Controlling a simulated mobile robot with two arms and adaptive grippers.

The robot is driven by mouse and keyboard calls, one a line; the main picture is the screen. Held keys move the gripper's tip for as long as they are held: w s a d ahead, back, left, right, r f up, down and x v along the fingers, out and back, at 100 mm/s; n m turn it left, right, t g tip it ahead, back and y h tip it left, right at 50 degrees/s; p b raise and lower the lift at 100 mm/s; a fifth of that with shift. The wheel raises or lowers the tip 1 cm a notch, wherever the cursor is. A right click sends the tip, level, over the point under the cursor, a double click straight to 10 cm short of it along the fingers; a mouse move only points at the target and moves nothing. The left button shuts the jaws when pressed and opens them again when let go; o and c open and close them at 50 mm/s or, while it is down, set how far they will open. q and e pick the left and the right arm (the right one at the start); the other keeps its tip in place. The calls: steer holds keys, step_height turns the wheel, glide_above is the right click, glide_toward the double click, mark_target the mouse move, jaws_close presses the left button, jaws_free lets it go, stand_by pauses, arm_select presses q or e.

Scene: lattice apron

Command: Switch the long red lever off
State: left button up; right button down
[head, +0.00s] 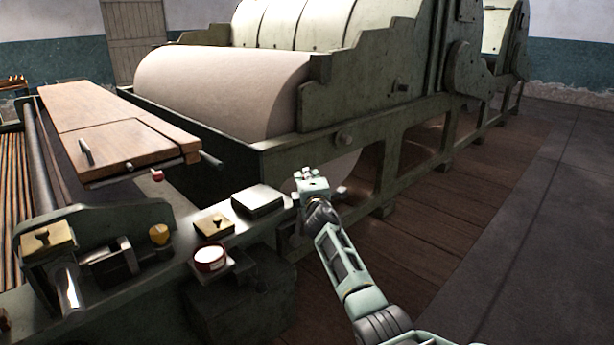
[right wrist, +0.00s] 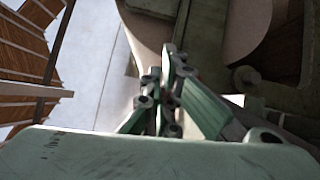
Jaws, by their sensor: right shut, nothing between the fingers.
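No long red lever shows clearly in either view. A small red knob (head: 157,175) is below the front edge of the wooden board, but I cannot tell whether it belongs to a lever. My right gripper (head: 308,174) is at the front corner of the green machine frame, right of the black box. Its fingers are shut and empty; they also show closed in the right wrist view (right wrist: 170,62). I cannot tell whether the fingertips touch the frame. The gripper hides a small part of the frame behind it. My left gripper is out of view.
The green machine (head: 345,135) carries a large pale roller (head: 215,85). A wooden board (head: 110,130) lies at left. Floor at right is clear.

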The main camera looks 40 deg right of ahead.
stand_by(0.7)
steer(key=r+v, duration=0.1)
steer(key=v, duration=1.1)
steer(key=shift+f, duration=0.5)
